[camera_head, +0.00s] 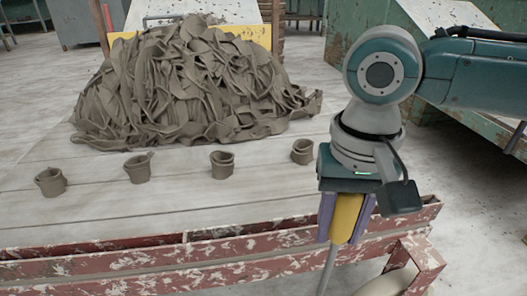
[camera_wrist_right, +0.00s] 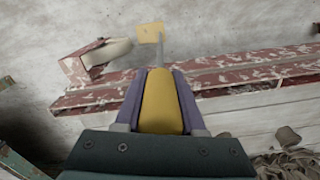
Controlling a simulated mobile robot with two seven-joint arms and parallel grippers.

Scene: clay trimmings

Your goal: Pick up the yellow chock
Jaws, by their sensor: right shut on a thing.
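The yellow chock appears as a yellow handle (camera_head: 345,218) on a thin grey rod (camera_head: 327,268), with a yellow end piece (camera_wrist_right: 151,32) at the far end in the right wrist view. My right gripper (camera_head: 344,217) points down at the table's near edge, its purple fingers shut on the handle, which also shows in the wrist view (camera_wrist_right: 162,102). In the head view the rod runs down out of the picture. I cannot tell whether the end piece touches the floor. My left gripper is not in view.
A worn red-edged table (camera_head: 95,262) holds a large heap of clay trimmings (camera_head: 190,85) and several small clay cups (camera_head: 222,164). A pale wheel (camera_wrist_right: 110,52) in a red bracket sits left of the rod in the wrist view. Green machinery (camera_head: 345,45) stands behind.

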